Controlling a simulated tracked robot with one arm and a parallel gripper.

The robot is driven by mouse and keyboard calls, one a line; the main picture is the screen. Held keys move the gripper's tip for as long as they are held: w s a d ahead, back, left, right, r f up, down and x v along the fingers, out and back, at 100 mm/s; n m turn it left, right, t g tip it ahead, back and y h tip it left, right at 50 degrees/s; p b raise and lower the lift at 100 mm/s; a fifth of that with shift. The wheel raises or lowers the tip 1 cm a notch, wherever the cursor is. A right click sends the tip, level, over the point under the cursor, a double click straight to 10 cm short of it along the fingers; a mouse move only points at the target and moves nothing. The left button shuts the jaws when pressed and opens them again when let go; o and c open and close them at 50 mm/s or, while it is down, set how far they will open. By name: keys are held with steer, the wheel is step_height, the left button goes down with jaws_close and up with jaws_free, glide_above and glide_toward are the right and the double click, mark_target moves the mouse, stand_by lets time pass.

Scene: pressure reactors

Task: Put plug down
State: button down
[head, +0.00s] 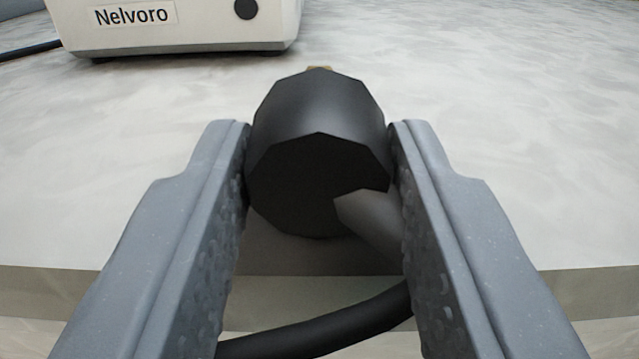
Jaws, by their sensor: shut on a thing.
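The plug (312,165) is a dark, faceted, roughly round body in the middle of the head view. A small brass-coloured bit shows at its far top edge. My gripper (319,160) is shut on the plug, with one grey textured finger against each side. A thick black cable (330,322) runs below the plug between the fingers and passes behind the right finger. The plug is at the front edge of a pale marbled worktop (520,130). I cannot tell whether its underside touches the surface.
A white device (180,25) labelled "Nelvoro", with a round black knob (246,9), stands at the back left. A dark cable (28,51) reaches it from the left. The worktop's front edge (590,285) crosses below the plug. The worktop right of the plug is clear.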

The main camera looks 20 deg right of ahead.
steer(key=shift+f, duration=0.1)
steer(key=c, duration=1)
jaws_free()
steer(key=shift+r, duration=0.45)
steer(key=p+v, duration=0.2)
steer(key=v, duration=1)
steer(key=shift+r, duration=0.15)
